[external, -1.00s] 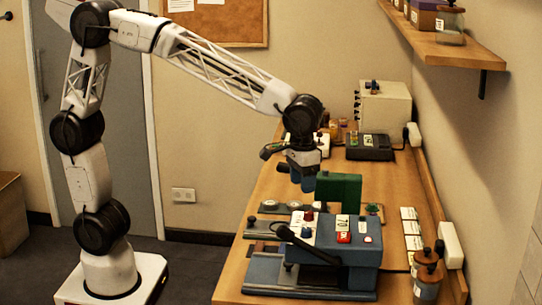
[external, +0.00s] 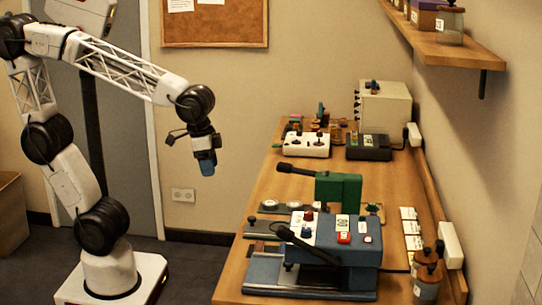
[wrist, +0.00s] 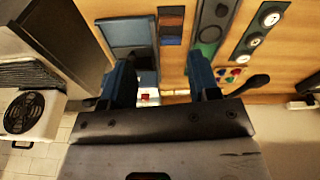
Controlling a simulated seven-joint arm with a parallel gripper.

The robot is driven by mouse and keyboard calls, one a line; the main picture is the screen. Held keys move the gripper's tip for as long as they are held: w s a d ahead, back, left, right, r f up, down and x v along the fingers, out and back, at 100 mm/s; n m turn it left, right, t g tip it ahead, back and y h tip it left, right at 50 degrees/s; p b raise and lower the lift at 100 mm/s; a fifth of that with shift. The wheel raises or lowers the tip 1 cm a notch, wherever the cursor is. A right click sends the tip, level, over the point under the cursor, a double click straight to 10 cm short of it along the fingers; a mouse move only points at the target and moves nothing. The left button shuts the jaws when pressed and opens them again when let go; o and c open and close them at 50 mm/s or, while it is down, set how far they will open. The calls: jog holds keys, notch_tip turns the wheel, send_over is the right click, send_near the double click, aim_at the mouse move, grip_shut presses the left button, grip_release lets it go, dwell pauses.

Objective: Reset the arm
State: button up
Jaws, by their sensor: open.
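My gripper (external: 207,166) hangs in the air left of the wooden table (external: 262,205), pointing down, with nothing between its fingers. It is clear of everything on the table. In the wrist view my gripper (wrist: 165,85) shows two blue fingers spread apart, with the table's surface and parts of devices below and beyond them. My arm bends back over my white base at the left of the external view.
A blue-grey press (external: 325,262) with a black lever stands at the table's front. Behind it are a green device (external: 338,190), a white control box (external: 306,144), a dark box (external: 368,147) and a beige unit (external: 384,108). A shelf (external: 440,48) juts from the right wall.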

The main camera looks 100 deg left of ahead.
jog(key=s+a+f+m, duration=0.1)
jog(key=s+f, duration=0.2)
jog(key=s, duration=0.6)
jog(key=shift+f+m+t, duration=0.2)
jog(key=shift+m+t, duration=0.1)
jog(key=shift+w, duration=0.1)
dwell(0.5)
